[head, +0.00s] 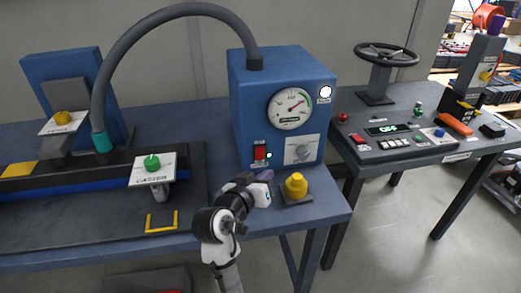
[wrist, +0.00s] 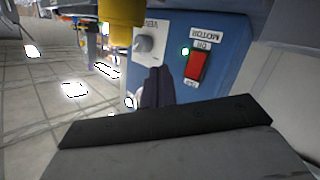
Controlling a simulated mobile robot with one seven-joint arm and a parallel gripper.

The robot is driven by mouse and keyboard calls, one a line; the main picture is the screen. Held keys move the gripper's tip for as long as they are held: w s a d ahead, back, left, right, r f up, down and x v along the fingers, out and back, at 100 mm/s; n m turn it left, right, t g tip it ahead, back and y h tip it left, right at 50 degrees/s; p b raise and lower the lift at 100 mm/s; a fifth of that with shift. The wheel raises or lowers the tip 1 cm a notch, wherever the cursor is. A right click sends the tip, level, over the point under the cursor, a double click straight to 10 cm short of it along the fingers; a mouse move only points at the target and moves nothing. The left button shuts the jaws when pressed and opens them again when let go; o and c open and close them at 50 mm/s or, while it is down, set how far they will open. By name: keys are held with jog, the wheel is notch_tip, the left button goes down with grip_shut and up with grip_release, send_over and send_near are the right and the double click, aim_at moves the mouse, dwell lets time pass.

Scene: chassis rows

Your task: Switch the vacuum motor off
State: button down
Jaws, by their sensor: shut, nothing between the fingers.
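The blue vacuum unit (head: 240,100) stands on the bench with a round gauge (head: 290,108) on its front. Its red rocker switch (head: 260,152) is low on the front panel and also shows in the wrist view (wrist: 197,67). The wrist view shows it upside down, beside a MOTOR label (wrist: 205,33) and a lit green lamp (wrist: 185,51). My gripper (head: 265,175) is shut and empty, just below the switch in the head view. In the wrist view its dark fingertips (wrist: 158,85) are beside the switch, apart from it in the picture; I cannot tell the depth gap.
A grey knob (head: 300,150) is right of the switch. A yellow button (head: 296,187) stands on the bench right of my gripper. A green-topped CASTER post (head: 152,165) and a grey hose (head: 180,12) are to the left. A second console (head: 400,130) stands at right.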

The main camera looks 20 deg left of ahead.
aim_at(259, 158)
jog(key=shift+w+a+r, duration=0.1)
jog(key=shift+w+a, duration=0.45)
jog(key=shift+w, duration=0.25)
jog(key=shift+w+a+r, duration=0.15)
jog(key=shift+w+a, duration=0.35)
jog(key=shift+w, duration=0.25)
jog(key=shift+w+a+r, duration=0.1)
jog(key=shift+w+a, duration=0.45)
jog(key=shift+w, duration=0.25)
jog(key=shift+w+a, duration=0.1)
jog(key=shift+w, duration=0.05)
jog(key=shift+w+a+p, duration=0.15)
jog(key=shift+w+p, duration=0.1)
jog(key=shift+p, duration=0.05)
jog(key=shift+w+a+r, duration=0.1)
jog(key=shift+w+a, duration=0.05)
jog(key=shift+w, duration=0.05)
dwell(0.8)
jog(key=shift+s+d, duration=0.4)
jog(key=shift+s, duration=0.2)
jog(key=shift+s+d+f, duration=0.2)
jog(key=shift+s+d, duration=0.5)
jog(key=shift+s, duration=0.35)
jog(key=shift+s+d+f, duration=0.2)
jog(key=shift+s+d, duration=0.5)
jog(key=shift+s, duration=0.35)
